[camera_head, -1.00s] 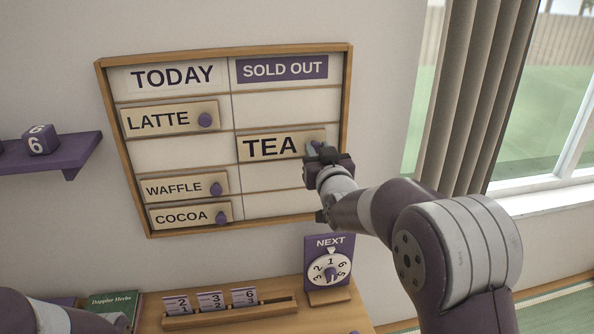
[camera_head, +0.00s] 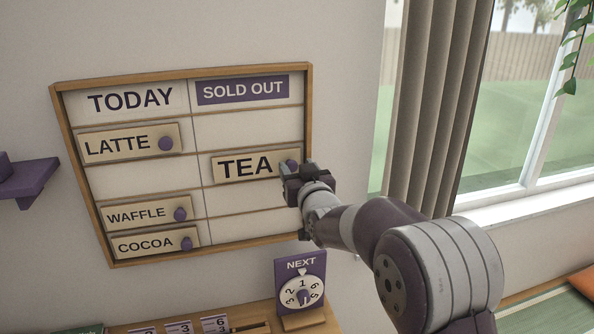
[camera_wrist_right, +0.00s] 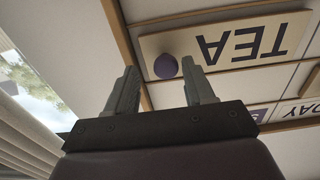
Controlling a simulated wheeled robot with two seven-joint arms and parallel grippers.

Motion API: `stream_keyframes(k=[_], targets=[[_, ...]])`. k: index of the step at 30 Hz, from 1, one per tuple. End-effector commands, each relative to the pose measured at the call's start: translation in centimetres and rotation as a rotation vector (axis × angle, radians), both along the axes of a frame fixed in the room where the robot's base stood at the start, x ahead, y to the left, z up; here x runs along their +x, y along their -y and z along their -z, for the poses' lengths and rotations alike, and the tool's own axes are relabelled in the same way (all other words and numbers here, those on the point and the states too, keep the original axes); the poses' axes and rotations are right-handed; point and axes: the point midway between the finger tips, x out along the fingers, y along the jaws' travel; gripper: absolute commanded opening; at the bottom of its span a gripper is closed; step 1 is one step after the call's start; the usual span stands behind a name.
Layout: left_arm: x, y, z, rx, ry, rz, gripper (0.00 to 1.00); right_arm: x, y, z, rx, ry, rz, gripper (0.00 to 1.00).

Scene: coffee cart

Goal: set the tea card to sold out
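The tea card (camera_head: 245,167) is a cream plate lettered TEA with a purple knob. It sits in the SOLD OUT column of the wood-framed menu board (camera_head: 309,110), in the row below LATTE. It also shows upside down in the wrist view (camera_wrist_right: 225,45). My right gripper (camera_head: 292,169) is in front of the card's right end. In the right wrist view its two fingers (camera_wrist_right: 159,72) are open, with the knob (camera_wrist_right: 165,66) showing beyond and between the tips. They look empty and apart from the knob. My left gripper is not in view.
The latte (camera_head: 130,145), waffle (camera_head: 135,214) and cocoa (camera_head: 145,244) cards are in the TODAY column. A NEXT dial (camera_head: 301,286) and a number-card rack (camera_head: 240,328) stand below the board. A purple shelf (camera_head: 30,182) is at left, a curtain (camera_head: 430,110) at right.

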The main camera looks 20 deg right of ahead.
Motion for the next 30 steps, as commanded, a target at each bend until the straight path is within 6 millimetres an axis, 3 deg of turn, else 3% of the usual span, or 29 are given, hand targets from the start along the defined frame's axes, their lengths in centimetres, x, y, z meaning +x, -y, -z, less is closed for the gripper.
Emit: stream_keyframes(k=[4,7,15,19,23,30], targets=[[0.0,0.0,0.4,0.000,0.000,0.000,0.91,-0.5,0.0,0.1,0.000,0.001,-0.001,0.53],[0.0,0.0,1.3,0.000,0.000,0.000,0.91,-1.9,0.0,0.3,0.000,0.003,-0.001,0.53],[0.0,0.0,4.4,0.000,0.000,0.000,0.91,-9.1,0.2,0.4,0.002,0.005,0.001,0.53],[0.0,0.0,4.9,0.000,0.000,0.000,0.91,-11.5,0.2,0.3,0.001,0.001,0.001,0.53],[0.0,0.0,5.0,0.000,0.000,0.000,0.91,-12.6,0.3,0.1,0.001,0.000,0.001,0.53],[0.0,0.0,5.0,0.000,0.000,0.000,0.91,-12.7,0.3,0.1,0.001,0.000,0.001,0.53]])
